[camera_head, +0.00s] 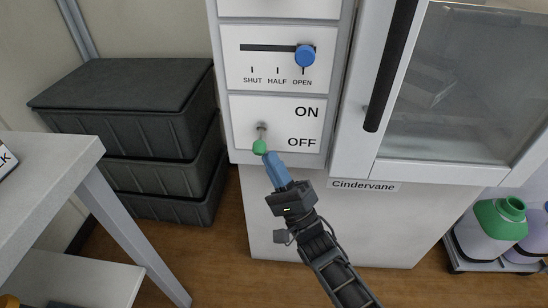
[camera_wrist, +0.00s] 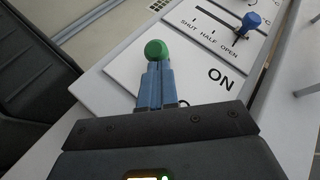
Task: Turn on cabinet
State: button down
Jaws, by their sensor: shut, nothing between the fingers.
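The cabinet (camera_head: 345,240) is white, with a control panel on its left side. A toggle switch with a green ball tip (camera_head: 259,147) sits on the lower panel plate (camera_head: 240,115), marked ON above and OFF below. The lever points down, toward the OFF side. My gripper (camera_head: 269,158) has blue fingers, shut with nothing between them, just below and right of the green tip. In the wrist view the green tip (camera_wrist: 156,49) shows right at the end of the fingers (camera_wrist: 156,68). I cannot tell whether they touch it.
A slider with a blue knob (camera_head: 305,55) stands at OPEN above the switch. A glass door with a black handle (camera_head: 390,65) is to the right. Dark stacked crates (camera_head: 130,110) and a grey table (camera_head: 60,150) are at left.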

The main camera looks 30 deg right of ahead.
jog(key=r+m+g+h+p, duration=0.1)
jog(key=m+g+h+p, duration=0.1)
jog(key=p, duration=0.3)
jog(key=s+a+r+m+g+h+p, duration=0.1)
jog(key=r+m+g+h+p, duration=0.1)
jog(key=m+p, duration=0.2)
jog(key=r+m+g+h+p, duration=0.2)
jog(key=m+p, duration=0.1)
jog(key=p, duration=0.4)
jog(key=shift+s+a+r+g+h, duration=0.15)
jog(key=shift+s+g+h, duration=0.15)
jog(key=shift+s+g, duration=0.1)
